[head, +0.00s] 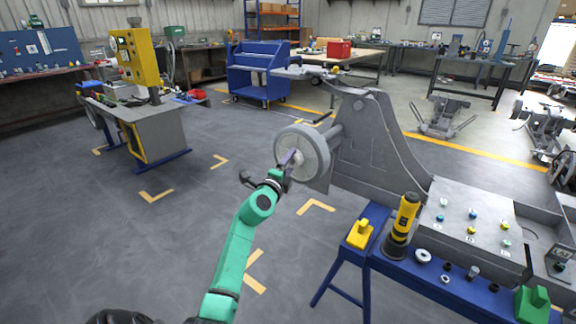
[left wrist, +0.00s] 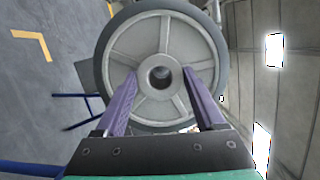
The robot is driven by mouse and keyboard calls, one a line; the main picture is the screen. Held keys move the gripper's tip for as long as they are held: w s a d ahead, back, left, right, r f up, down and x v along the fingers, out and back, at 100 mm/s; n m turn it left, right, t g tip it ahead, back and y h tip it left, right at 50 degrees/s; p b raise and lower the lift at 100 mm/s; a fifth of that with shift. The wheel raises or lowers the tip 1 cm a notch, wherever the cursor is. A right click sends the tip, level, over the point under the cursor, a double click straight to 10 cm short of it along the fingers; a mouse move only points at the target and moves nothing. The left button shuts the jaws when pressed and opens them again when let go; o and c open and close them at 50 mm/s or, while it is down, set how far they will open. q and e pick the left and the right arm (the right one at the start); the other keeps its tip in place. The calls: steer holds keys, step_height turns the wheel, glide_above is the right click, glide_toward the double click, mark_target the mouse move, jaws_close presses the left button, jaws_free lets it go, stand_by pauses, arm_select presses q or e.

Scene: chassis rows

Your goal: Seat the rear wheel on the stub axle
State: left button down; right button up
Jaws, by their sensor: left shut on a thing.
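The rear wheel (head: 319,150) has a grey tyre and a pale spoked centre. In the head view it stands upright against the near left side of the grey chassis (head: 372,150). A short grey cylinder, apparently the stub axle (head: 336,131), shows between wheel and chassis. My left gripper (head: 291,158) is shut on the wheel from its outer face. In the left wrist view the wheel (left wrist: 120,40) fills the top, and my purple fingers (left wrist: 160,76) lie either side of its hub. The hub bore looks dark; I cannot tell how far the axle enters it.
A grey workstation (head: 155,130) stands left and a blue cart (head: 260,75) behind. The floor left of the wheel is clear.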

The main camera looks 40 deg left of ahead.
mark_target(301, 154)
arm_select(q)
steer(key=shift+w+r, duration=0.2)
steer(key=shift+w, duration=0.35)
steer(key=shift+w, duration=0.3)
steer(key=shift+w+b, duration=0.4)
steer(key=shift+w, duration=0.6)
steer(key=shift+d+b+x, duration=0.25)
steer(key=shift+b+x, duration=0.3)
steer(key=shift+x, duration=0.65)
steer(key=shift+w+f, duration=0.1)
steer(key=shift+w, duration=0.35)
steer(key=shift+w+b, duration=0.35)
steer(key=shift+b, duration=0.1)
steer(key=shift+w+b, duration=0.4)
steer(key=shift+w, duration=0.2)
